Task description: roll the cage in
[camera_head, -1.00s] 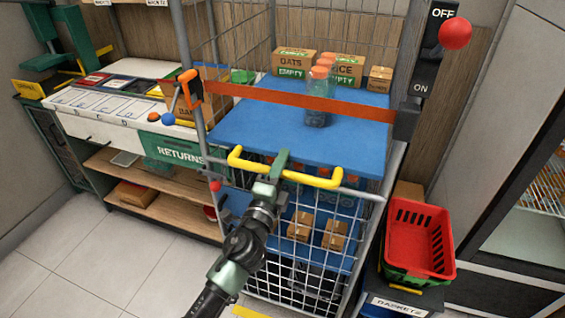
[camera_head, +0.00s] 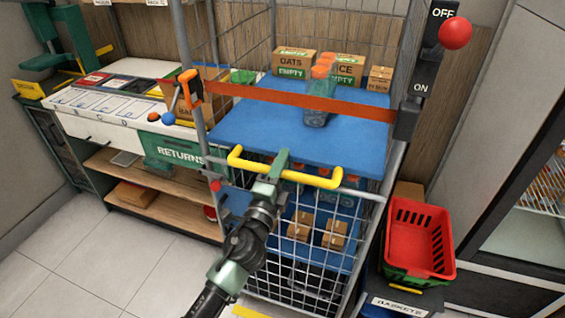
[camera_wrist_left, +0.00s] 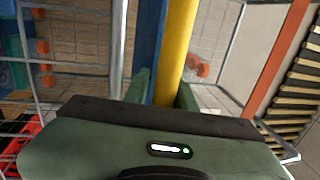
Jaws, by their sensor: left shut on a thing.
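The roll cage (camera_head: 318,270) is a tall wire-mesh trolley with blue shelves (camera_head: 270,130) and an orange strap (camera_head: 300,100) across its front. A yellow handle (camera_head: 318,180) runs across the front below the upper shelf. My left gripper (camera_head: 282,160) is shut on the yellow handle near its middle. In the left wrist view the yellow bar (camera_wrist_left: 176,50) passes between the green fingers (camera_wrist_left: 162,92). Cartons (camera_head: 294,64) and clear bottles with orange caps (camera_head: 320,95) stand on the upper shelf; small boxes (camera_head: 318,232) sit lower down. My right gripper is not in view.
A counter with a green RETURNS sign (camera_head: 178,150) and a lower wooden shelf (camera_head: 165,208) stands at the left. Red baskets (camera_head: 418,240) sit on a stand close to the cage's right. A glass-door cabinet (camera_head: 535,210) is at far right. Tiled floor (camera_head: 110,260) is free at front left.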

